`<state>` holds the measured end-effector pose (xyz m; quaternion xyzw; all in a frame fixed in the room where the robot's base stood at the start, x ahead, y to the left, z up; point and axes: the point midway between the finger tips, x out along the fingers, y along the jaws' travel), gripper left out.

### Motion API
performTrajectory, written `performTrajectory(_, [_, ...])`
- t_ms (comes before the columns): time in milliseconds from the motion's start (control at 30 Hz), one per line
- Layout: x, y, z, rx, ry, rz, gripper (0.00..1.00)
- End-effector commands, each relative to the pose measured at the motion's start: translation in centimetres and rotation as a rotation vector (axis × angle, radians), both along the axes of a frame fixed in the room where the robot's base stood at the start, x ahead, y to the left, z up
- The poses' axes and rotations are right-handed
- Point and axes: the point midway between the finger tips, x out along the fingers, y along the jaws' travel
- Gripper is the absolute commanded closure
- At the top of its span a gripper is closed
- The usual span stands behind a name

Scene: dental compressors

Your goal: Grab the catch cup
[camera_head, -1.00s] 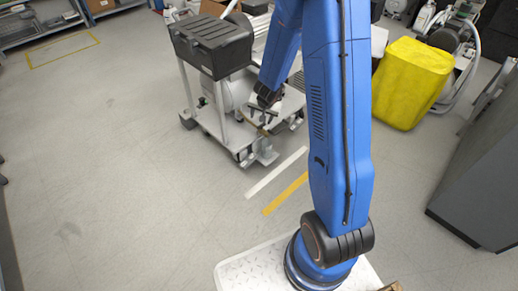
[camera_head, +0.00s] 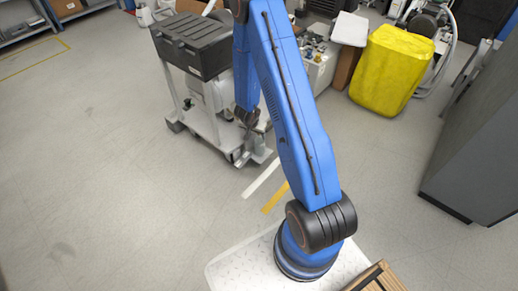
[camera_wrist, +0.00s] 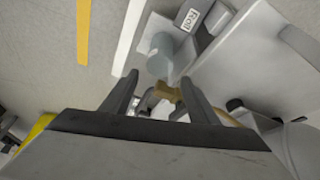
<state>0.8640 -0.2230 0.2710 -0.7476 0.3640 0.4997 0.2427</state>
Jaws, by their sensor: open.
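In the wrist view a grey-blue cylindrical cup (camera_wrist: 158,62), which looks like the catch cup, stands on a small light bracket plate beside the cart's edge. A brass fitting (camera_wrist: 168,93) sits close to it, between my fingers in the picture. My gripper (camera_wrist: 160,79) is open, with its two fingers apart and nothing held; the cup appears beyond the fingertips. In the head view my gripper (camera_head: 247,118) is low at the cart's front right corner, above the bracket (camera_head: 258,156). The cup is too small and partly hidden there to make out clearly.
The compressor cart (camera_head: 205,125) carries a black box (camera_head: 192,45) on top. A yellow-covered block (camera_head: 392,70) stands right, and a grey cabinet (camera_head: 480,150) at the far right. A wooden crate (camera_head: 378,278) is near my base. The floor at left is clear.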

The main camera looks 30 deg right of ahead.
Motion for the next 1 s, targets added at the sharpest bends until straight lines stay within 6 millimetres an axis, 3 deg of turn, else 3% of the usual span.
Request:
performTrajectory(400, [1.4,-1.8,-5.7,0.001,0.002,0.000,0.45])
performTrajectory(833, [1.9,-2.5,-8.0,0.000,0.000,0.001,0.45])
performTrajectory(1000, [2.0,-2.7,-9.8,0.001,0.001,0.001,0.45])
